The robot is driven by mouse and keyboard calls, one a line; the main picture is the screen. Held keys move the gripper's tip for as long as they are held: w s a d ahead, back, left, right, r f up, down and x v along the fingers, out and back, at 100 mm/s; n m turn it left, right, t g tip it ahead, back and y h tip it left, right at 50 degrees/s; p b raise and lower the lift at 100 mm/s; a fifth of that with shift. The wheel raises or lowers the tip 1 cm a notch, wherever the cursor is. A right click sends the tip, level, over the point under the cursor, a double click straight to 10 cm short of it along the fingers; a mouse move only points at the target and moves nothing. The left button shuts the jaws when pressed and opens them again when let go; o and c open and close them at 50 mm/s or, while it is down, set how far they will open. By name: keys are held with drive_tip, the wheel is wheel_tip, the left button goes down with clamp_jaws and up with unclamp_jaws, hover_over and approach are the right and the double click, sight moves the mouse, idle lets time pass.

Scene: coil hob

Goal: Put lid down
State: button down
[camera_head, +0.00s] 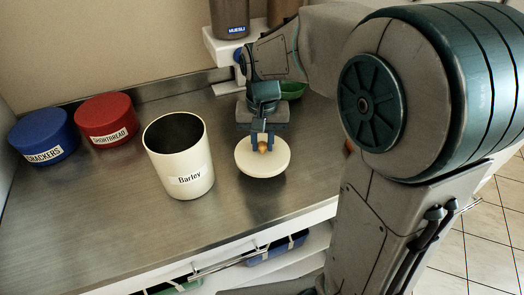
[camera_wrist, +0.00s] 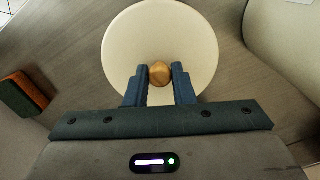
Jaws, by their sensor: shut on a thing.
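The lid (camera_head: 270,163) is a round cream disc with a small wooden knob. My gripper (camera_head: 262,146) is shut on the knob, and the lid hangs below the fingers, roughly level. The wrist view also shows the lid (camera_wrist: 160,32), with its knob between the fingers of my gripper (camera_wrist: 160,75). I cannot tell whether the lid touches the counter. An open cream canister labelled Barley (camera_head: 180,160) stands upright just left of the lid. Its dark inside shows. In the wrist view, a large cream shape at the right edge is probably this canister (camera_wrist: 285,40).
A red tin labelled Shortbread (camera_head: 106,120) and a blue tin labelled Crackers (camera_head: 43,135) stand at the left. An orange-and-green block (camera_wrist: 24,93) lies left in the wrist view. The front counter (camera_head: 110,235) is clear.

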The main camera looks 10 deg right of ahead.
sight(263, 152)
drive_tip(key=shift+f, duration=2)
drive_tip(key=shift+f, duration=0.15)
drive_tip(key=c, duration=1.2)
unclamp_jaws()
drive_tip(key=shift+c, duration=0.2)
